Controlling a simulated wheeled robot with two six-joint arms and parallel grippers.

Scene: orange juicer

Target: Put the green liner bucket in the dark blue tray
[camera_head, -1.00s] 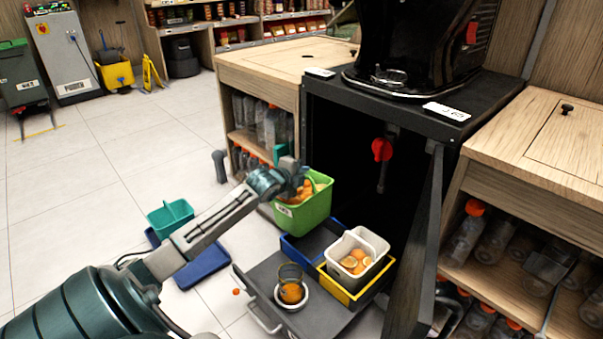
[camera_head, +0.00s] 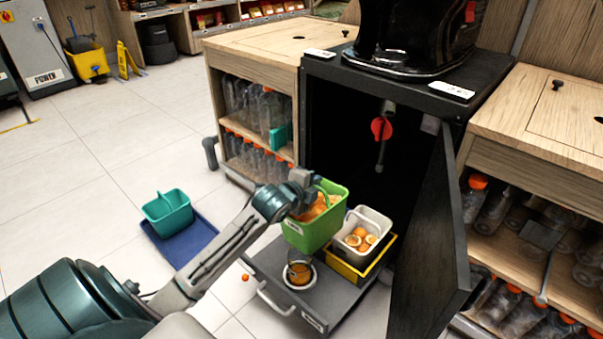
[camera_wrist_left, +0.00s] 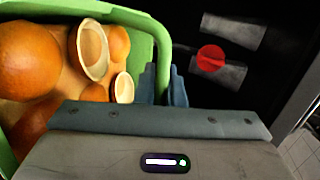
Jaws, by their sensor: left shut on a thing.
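The green liner bucket (camera_head: 309,236), filled with oranges and orange halves, hangs from my left gripper (camera_head: 306,181). In the left wrist view the gripper (camera_wrist_left: 163,88) is shut on the bucket's green handle (camera_wrist_left: 163,60). My right gripper is not in view.
A cup (camera_head: 299,272) stands in a white ring on the drawer front. The open black cabinet door (camera_head: 432,240) is at the right. A teal bucket (camera_head: 167,214) stands on a blue mat or tray (camera_head: 190,240) on the floor. A small orange ball (camera_head: 245,277) is near the drawer.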

